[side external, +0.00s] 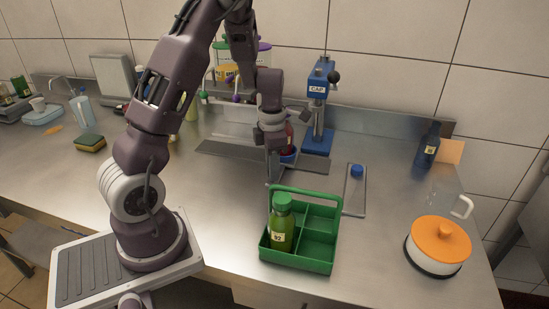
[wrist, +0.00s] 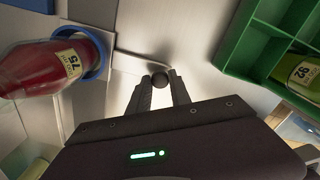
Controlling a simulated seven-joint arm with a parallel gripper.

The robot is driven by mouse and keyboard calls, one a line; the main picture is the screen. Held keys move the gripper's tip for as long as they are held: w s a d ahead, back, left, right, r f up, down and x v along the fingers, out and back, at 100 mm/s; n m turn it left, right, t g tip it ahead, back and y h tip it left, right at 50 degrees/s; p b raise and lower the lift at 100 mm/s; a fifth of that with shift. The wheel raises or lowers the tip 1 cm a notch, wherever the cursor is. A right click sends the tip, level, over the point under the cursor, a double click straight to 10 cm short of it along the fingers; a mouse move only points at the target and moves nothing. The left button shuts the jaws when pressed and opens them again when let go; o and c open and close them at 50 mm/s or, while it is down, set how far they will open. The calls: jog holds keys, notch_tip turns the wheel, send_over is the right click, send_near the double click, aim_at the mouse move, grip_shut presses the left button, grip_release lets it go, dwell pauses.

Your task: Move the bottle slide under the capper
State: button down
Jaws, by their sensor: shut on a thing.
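My gripper (side external: 273,178) is low over the counter in front of the bottle slide. In the wrist view its fingers are closed on a dark round knob (wrist: 160,80) at the end of a thin bent rod (wrist: 140,57). The slide's blue ring holder (wrist: 98,60) holds a red bottle (wrist: 48,66) labelled 75. In the side view the blue holder (side external: 288,157) sits on the grey slide track (side external: 225,151), and my gripper partly hides the bottle. The blue capper (side external: 318,85), marked CAP, stands just right of and behind the holder.
A green caddy (side external: 318,222) with a green bottle (side external: 281,222) stands close in front of my gripper. A narrow tray with a blue cap (side external: 357,170) lies to the right. An orange-lidded pot (side external: 438,243) and a dark blue bottle (side external: 428,147) stand farther right.

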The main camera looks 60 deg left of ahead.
jog(key=shift+w+d, duration=3.05)
jog(key=c, duration=1.1)
grip_release()
jog(key=shift+r, duration=0.1)
notch_tip(320, 180, up, 7)
